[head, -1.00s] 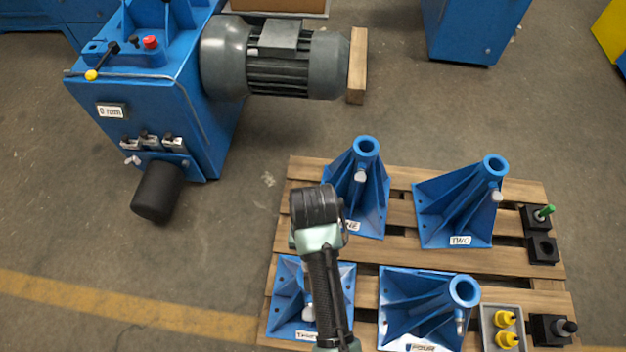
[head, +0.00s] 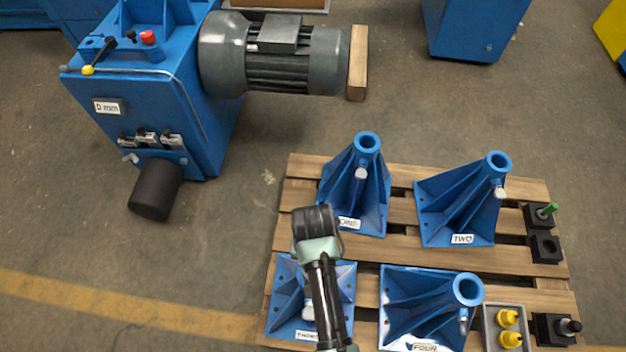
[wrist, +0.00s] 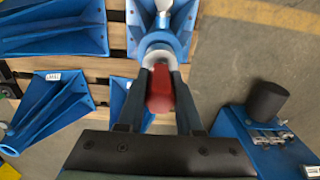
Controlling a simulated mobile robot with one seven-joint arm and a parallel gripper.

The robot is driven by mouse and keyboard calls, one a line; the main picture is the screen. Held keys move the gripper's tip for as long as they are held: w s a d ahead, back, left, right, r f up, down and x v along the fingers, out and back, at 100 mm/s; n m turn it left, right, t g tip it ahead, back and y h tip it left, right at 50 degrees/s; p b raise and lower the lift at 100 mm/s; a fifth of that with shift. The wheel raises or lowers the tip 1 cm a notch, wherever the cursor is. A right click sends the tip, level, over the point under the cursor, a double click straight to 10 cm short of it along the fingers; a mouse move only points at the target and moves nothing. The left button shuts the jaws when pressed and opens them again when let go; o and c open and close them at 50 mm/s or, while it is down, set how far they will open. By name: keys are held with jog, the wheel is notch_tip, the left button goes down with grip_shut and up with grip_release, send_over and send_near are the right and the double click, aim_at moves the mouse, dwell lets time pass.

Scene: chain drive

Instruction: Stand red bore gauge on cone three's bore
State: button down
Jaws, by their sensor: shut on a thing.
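My gripper (wrist: 162,78) is shut on the red bore gauge (wrist: 160,92), which shows between its two fingers in the wrist view. Just beyond the gauge is the blue top of cone three (wrist: 158,39), its rim partly covered by the gauge. I cannot tell whether the gauge touches the bore. In the head view cone three (head: 285,292) stands at the pallet's near left corner. My arm hides its top, the gauge and the fingertips there.
Cone one (head: 362,185), cone two (head: 462,205) and cone four (head: 420,300) stand on the pallet (head: 400,255). A tray (head: 488,330) with yellow plugs (head: 508,318) and black blocks (head: 545,249) line the right side. A blue machine (head: 190,90) stands back left.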

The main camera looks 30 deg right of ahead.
jog(key=shift+w+f, duration=0.1)
jog(key=shift+f, duration=0.45)
jog(key=c, duration=0.6)
grip_release()
notch_tip(320, 180, up, 13)
jog(key=p, duration=0.3)
jog(key=shift+r, duration=0.1)
